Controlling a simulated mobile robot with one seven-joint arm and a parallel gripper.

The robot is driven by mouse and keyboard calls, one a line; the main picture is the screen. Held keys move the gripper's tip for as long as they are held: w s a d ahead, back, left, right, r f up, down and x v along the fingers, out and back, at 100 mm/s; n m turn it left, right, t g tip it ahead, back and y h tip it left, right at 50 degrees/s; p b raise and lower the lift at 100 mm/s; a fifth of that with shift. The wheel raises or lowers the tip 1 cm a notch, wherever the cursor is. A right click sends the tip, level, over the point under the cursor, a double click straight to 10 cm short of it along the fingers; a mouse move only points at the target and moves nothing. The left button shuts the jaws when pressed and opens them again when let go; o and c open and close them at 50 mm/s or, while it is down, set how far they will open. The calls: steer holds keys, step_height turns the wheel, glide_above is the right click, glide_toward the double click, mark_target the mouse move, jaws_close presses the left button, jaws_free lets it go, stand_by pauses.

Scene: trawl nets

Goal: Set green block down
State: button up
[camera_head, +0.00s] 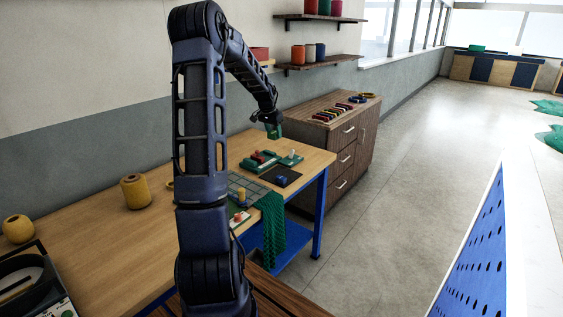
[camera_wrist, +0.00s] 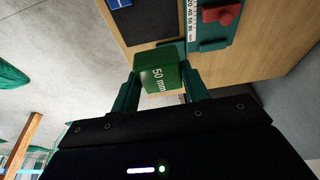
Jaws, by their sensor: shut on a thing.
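My gripper (camera_head: 271,121) is above the far right part of the wooden table in the head view. It is shut on the green block (camera_wrist: 160,74), which is marked "50 mm" and sits between the two green fingers in the wrist view. The block is small in the head view (camera_head: 273,131) and looks raised above the table. The black mat (camera_wrist: 148,24) is past the block in the wrist view. In the head view it lies on the table with a blue block (camera_head: 282,180) on it.
A green gauge (camera_wrist: 233,14) with a scale and red part stands beside the mat. A net (camera_head: 272,232) hangs over the table's front edge. A yellow spool (camera_head: 135,191) stands at the left. A drawer cabinet (camera_head: 341,149) is behind. The table's left half is mostly clear.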

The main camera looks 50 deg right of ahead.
glide_above(291, 175)
steer(key=a, duration=0.2)
steer(key=f, duration=2)
steer(key=shift+s+d, duration=0.1)
steer(key=shift+d, duration=0.3)
steer(key=o, duration=1)
steer(key=shift+f, duration=0.1)
steer(key=v, duration=1.2)
steer(key=shift+a+r, duration=0.1)
steer(key=shift+r, duration=0.1)
